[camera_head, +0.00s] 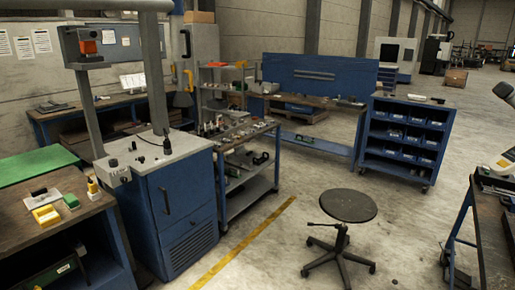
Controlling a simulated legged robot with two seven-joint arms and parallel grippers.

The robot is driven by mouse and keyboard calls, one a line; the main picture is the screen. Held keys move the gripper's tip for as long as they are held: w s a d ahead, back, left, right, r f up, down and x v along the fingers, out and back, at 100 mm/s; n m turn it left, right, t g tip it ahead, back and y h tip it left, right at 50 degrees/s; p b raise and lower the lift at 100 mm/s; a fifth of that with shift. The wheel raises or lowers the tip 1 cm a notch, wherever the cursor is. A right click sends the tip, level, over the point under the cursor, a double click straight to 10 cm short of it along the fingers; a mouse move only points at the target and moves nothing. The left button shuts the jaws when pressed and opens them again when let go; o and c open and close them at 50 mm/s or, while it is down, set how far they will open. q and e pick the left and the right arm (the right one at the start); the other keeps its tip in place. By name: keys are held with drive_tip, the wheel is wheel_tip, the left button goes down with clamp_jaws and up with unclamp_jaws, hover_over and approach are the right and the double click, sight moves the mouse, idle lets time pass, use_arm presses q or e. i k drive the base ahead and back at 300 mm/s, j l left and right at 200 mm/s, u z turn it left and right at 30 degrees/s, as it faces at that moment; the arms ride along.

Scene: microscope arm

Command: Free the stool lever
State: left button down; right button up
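A round black stool (348,205) stands on the concrete floor right of centre in the head view. It is upright on a dark, several-footed base. A thin dark lever (316,224) sticks out to the left from under the seat and ends in a small knob. No object is seen touching the lever, though it is small and its details cannot be told. Neither my left nor my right gripper shows in this view.
A blue cabinet machine (180,205) and a tool cart (247,172) stand left of the stool. A blue bin rack (405,140) stands behind it, and a workbench (495,235) is at the right edge. Floor around the stool is clear, with a yellow line (245,242) to its left.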

sight(336, 226)
drive_tip(key=i+l+z, duration=0.35)
drive_tip(key=i, duration=0.65)
drive_tip(key=i+j+z, duration=0.15)
drive_tip(key=i+z, duration=0.2)
drive_tip(key=i, duration=0.7)
drive_tip(key=i+l+u, duration=0.1)
drive_tip(key=l, duration=0.25)
drive_tip(key=i+l+u, duration=0.1)
drive_tip(key=i+l, duration=0.15)
drive_tip(key=i+l+u, duration=0.1)
drive_tip(key=l, duration=0.35)
drive_tip(key=i+l+u, duration=0.1)
drive_tip(key=l, duration=0.3)
drive_tip(key=i+l+u, duration=0.1)
drive_tip(key=l, duration=0.3)
drive_tip(key=i+l+u, duration=0.1)
drive_tip(key=l, duration=0.3)
drive_tip(key=i, duration=0.1)
